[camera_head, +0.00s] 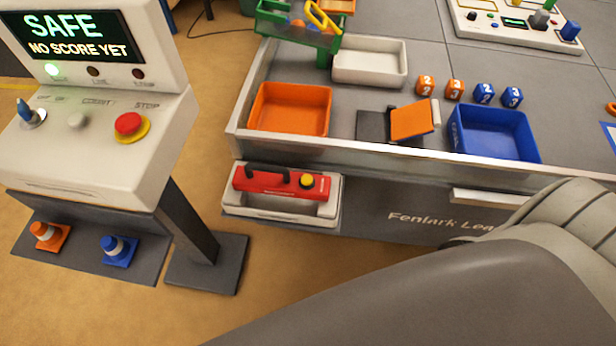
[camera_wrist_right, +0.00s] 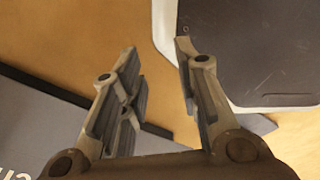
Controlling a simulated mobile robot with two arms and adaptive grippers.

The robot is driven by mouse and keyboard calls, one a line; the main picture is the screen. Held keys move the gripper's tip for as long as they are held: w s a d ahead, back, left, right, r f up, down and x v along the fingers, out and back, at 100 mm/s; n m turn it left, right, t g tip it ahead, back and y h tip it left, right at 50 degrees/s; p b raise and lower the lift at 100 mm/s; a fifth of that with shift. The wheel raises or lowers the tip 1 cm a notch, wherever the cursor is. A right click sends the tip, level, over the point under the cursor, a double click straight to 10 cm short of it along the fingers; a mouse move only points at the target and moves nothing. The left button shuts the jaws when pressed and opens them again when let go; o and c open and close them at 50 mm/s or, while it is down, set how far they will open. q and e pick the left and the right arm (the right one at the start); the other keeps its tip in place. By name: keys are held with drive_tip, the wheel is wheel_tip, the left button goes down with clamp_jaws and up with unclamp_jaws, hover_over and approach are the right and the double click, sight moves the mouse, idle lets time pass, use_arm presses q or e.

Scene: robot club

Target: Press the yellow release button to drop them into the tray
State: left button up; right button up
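A yellow button (camera_head: 307,181) sits at the right end of a red bar-shaped unit (camera_head: 265,184) with dark hook-like parts, on the table's front side. Below the unit is a pale tray-like holder (camera_head: 280,208); its inside is partly hidden. An orange tray (camera_head: 290,106), a blue tray (camera_head: 494,132) and a white tray (camera_head: 370,62) stand on the table. My right gripper (camera_wrist_right: 160,65) is open and empty in the right wrist view, its fingers apart above tan floor. It is away from the button, which does not show there. My left gripper is not in view.
A console (camera_head: 95,100) with a red stop button stands at the left; its screen reads SAFE, NO SCORE YET. Small cones (camera_head: 118,250) sit at its base. Orange and blue cubes (camera_head: 484,93) line the table. My arm fills the lower right. Floor before the red unit is clear.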

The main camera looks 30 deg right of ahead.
clamp_jaws()
idle(1.1)
